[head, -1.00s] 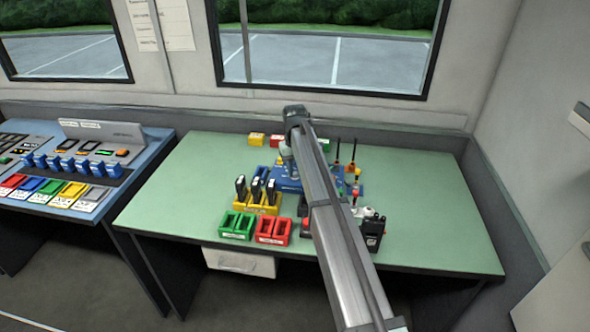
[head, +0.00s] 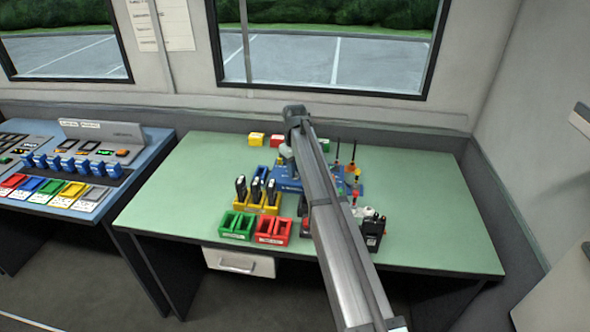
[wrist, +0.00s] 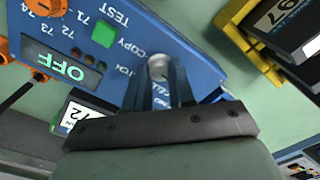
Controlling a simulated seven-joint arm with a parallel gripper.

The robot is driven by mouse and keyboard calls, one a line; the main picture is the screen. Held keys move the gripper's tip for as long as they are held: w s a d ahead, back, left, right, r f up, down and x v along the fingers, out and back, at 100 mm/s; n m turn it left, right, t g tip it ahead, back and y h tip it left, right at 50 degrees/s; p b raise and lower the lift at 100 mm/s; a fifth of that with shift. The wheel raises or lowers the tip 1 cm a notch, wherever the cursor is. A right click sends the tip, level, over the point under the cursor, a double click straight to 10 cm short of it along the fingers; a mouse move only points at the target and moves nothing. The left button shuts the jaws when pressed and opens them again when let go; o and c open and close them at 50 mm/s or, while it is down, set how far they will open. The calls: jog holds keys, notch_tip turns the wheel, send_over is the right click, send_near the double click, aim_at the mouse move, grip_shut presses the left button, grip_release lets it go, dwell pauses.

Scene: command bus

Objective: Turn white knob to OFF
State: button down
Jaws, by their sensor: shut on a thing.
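A blue panel (wrist: 205,66) lies on the green table and carries a small round white knob (wrist: 158,63). My gripper (wrist: 160,74) is shut on the white knob, with a dark finger on either side of it in the wrist view. The knob's top shows between the fingertips; its pointer, if any, cannot be made out. A small display (wrist: 62,68) on the panel reads OFF in green. In the head view the arm partly covers the blue panel (head: 290,186).
A yellow holder (head: 270,209) with black units, a green tray (head: 237,236) and a red tray (head: 274,241) stand in front of the panel. A black device (head: 373,240) stands front right. Free tabletop (head: 430,200) lies to the right.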

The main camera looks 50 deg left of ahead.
jog(key=c, duration=0.9)
grip_release()
jog(key=shift+c, duration=0.2)
notch_tip(320, 180, up, 14)
jog(key=shift+f, duration=0.1)
